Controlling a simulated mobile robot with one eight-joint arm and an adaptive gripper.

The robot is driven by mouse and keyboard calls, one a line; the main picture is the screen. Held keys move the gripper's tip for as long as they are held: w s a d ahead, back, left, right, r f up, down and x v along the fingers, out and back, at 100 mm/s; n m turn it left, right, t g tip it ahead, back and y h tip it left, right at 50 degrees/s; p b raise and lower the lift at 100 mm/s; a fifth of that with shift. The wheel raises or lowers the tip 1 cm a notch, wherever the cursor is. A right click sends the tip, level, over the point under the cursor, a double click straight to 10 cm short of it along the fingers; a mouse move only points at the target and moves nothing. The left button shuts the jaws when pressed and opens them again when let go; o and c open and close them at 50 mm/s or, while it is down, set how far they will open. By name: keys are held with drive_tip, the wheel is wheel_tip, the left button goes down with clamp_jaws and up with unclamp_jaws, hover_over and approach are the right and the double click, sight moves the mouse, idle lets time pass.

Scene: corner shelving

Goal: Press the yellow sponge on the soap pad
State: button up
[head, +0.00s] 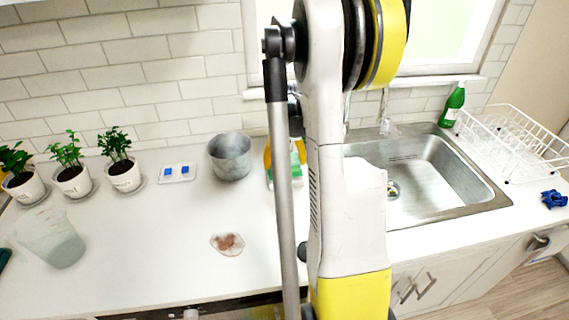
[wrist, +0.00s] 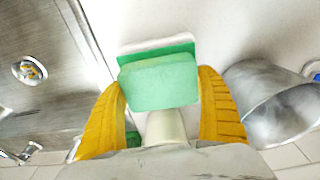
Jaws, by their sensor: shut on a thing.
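My gripper (wrist: 162,82) has its two yellow fingers closed on the sides of a light green sponge-like block (wrist: 158,80). The block looks green, not yellow; no separate yellow sponge shows. Beyond it in the wrist view is a flat pad (wrist: 150,45) with a white edge and a darker green face, likely the soap pad. The block overlaps this pad; whether they touch cannot be told.
A grey metal pot (head: 231,157) stands close beside the gripper; it also shows in the wrist view (wrist: 270,100). The sink (head: 430,170) lies on the other side. A stained dish (head: 228,244) sits on the counter. Potted plants (head: 72,180) and a cup (head: 50,238) stand left.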

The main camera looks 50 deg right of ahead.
sight(284, 159)
drive_tip(key=shift+r+p, duration=1.5)
drive_tip(key=shift+r, duration=1.05)
